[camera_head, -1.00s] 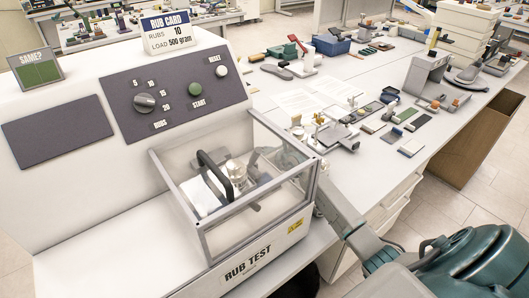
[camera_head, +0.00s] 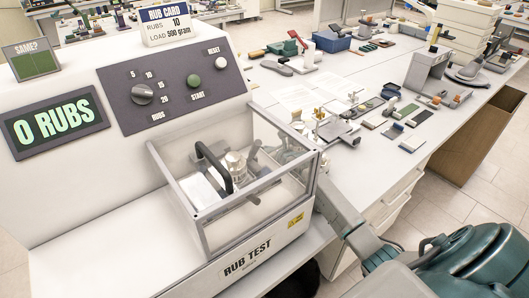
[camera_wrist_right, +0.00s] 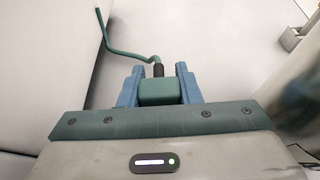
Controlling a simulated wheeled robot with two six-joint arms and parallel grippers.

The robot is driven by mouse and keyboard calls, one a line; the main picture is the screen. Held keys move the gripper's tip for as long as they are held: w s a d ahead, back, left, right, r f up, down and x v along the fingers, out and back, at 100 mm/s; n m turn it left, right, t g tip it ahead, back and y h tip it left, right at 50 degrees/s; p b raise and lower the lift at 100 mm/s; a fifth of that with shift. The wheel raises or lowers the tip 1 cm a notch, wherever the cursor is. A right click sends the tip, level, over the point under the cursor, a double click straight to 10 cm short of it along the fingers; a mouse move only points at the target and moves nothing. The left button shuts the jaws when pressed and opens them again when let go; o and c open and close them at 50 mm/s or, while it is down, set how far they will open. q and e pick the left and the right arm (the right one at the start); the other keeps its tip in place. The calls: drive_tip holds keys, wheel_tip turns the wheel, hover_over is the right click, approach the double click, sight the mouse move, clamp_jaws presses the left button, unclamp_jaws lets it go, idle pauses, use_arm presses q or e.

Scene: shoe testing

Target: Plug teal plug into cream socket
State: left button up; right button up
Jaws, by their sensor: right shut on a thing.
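The teal plug (camera_wrist_right: 160,92) is a small block with a dark collar and a teal cable running up and left in the right wrist view. My right gripper (camera_wrist_right: 157,72) is shut on it, with a blue finger on each side. In the head view my right arm reaches behind the clear guard of the rub tester (camera_head: 110,225), and its gripper and the plug cannot be made out. The cream socket is not seen, so the contact at the plug's far end is hidden. The tester's display (camera_head: 55,121) is lit and reads 0 RUBS. My left gripper is not in view.
The clear guard (camera_head: 232,227) stands beside my right arm. Swatches (camera_head: 411,143), small tools and a blue box (camera_head: 332,41) lie on the bench behind. A pale surface lies close around the plug in the wrist view.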

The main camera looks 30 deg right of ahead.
drive_tip(key=shift+f, duration=0.2)
drive_tip(key=o, duration=1.1)
drive_tip(key=shift+c, duration=0.2)
drive_tip(key=shift+s, duration=0.15)
drive_tip(key=b+v, duration=0.2)
drive_tip(key=v, duration=0.8)
drive_tip(key=shift+s+r, duration=0.2)
